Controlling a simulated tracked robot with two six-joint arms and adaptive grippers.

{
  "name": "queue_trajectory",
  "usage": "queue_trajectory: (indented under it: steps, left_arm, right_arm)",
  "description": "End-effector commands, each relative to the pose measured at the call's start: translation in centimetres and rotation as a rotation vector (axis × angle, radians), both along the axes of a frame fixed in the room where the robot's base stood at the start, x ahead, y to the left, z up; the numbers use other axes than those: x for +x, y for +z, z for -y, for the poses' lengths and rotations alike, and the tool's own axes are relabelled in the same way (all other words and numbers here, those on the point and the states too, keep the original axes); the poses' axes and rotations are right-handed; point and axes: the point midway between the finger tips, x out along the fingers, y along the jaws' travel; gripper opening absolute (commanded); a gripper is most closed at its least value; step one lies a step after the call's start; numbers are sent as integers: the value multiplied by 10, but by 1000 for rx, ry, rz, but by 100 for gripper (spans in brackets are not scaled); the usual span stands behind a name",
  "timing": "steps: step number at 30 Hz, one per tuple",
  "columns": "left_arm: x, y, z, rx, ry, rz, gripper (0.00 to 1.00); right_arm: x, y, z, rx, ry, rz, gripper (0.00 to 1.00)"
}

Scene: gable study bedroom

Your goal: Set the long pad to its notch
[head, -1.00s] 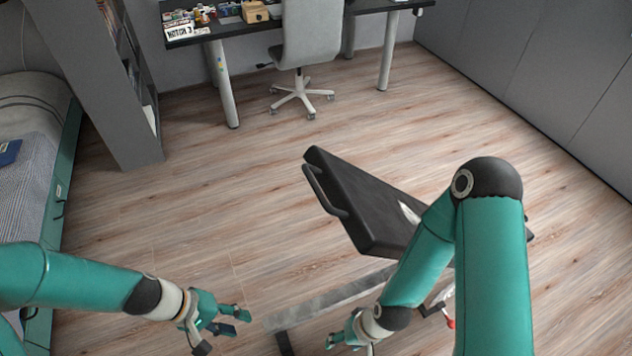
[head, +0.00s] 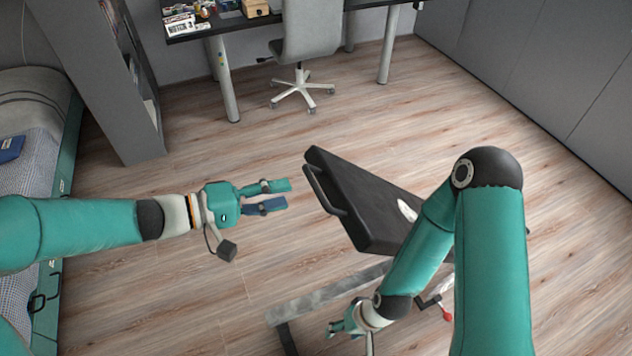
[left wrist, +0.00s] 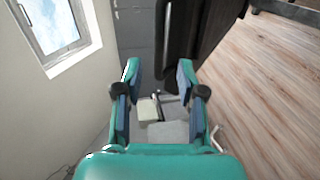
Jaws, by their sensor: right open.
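The long pad (head: 365,200) is a black padded board, tilted, standing over a grey metal frame (head: 325,295) in the head view. A black bar handle (head: 323,190) runs along its left edge. My left gripper (head: 289,194) is open and empty, just left of the handle and apart from it. In the left wrist view, my open left fingers (left wrist: 160,85) show with a dark panel (left wrist: 215,35) beyond them, which looks like the pad. My right gripper (head: 335,329) is open, low by the frame; its fingertips are small here. My right arm covers the pad's right part. I cannot make out the notch.
A red knob (head: 447,316) shows at the frame's lower right. A bed (head: 35,160) and grey shelf (head: 110,90) stand left, a desk (head: 260,22) and swivel chair (head: 312,35) at the back, grey cabinets (head: 540,60) right. The floor between is clear.

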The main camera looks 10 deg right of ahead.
Motion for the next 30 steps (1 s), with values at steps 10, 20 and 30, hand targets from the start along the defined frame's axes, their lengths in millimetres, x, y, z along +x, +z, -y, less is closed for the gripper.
queue_trajectory:
  steps: [10, 20, 30]
  left_arm:
    - [12, -12, 64, 1, -2, -3, 39]
    - [16, -18, 81, 1, 0, -1, 39]
    - [16, -18, 80, 1, 1, -1, 14]
  right_arm:
    - [0, 19, 0, 0, 0, 0, 59]
    - [0, 22, 0, 0, 0, 0, 59]
    - [0, 22, 0, 0, 0, 0, 59]
